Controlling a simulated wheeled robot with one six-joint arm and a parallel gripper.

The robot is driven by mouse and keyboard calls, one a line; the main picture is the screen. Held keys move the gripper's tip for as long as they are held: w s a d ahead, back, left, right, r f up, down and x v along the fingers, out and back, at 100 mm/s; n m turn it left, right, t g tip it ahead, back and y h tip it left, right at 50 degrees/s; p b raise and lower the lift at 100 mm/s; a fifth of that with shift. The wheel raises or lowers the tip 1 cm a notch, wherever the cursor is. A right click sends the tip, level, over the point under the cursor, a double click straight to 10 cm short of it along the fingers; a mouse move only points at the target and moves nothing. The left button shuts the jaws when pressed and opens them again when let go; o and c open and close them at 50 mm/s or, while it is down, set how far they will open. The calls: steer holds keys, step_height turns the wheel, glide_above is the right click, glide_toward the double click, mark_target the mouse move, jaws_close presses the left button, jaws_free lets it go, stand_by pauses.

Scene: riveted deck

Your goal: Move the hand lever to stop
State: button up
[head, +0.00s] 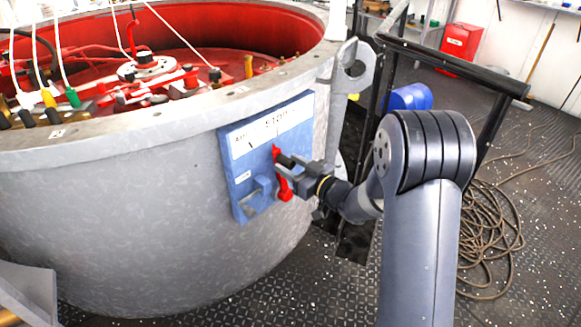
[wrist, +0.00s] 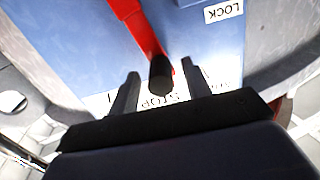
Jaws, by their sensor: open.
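The hand lever (head: 283,187) is red and sits on a blue panel (head: 238,205) on the side of a grey round tank. In the wrist view, which is upside down, the red lever (wrist: 137,25) ends in a black knob (wrist: 161,74). The knob appears in front of the white strip, by the word STOP (wrist: 163,100). My gripper (head: 291,166) is at the panel. In the wrist view my gripper (wrist: 158,88) is open, one finger on each side of the knob, with visible gaps. Part of the lever is hidden by my gripper in the head view.
A blue bracket-like part (head: 260,190) stands out from the panel, left of the lever. A LOCK label (wrist: 224,11) shows in the wrist view. The grey tank (head: 130,215) curves away to the left. A coiled hose (head: 490,235) lies on the deck at right, behind my arm.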

steer(key=shift+w+a, duration=0.1)
steer(key=shift+a, duration=0.05)
steer(key=shift+c, duration=0.4)
jaws_close()
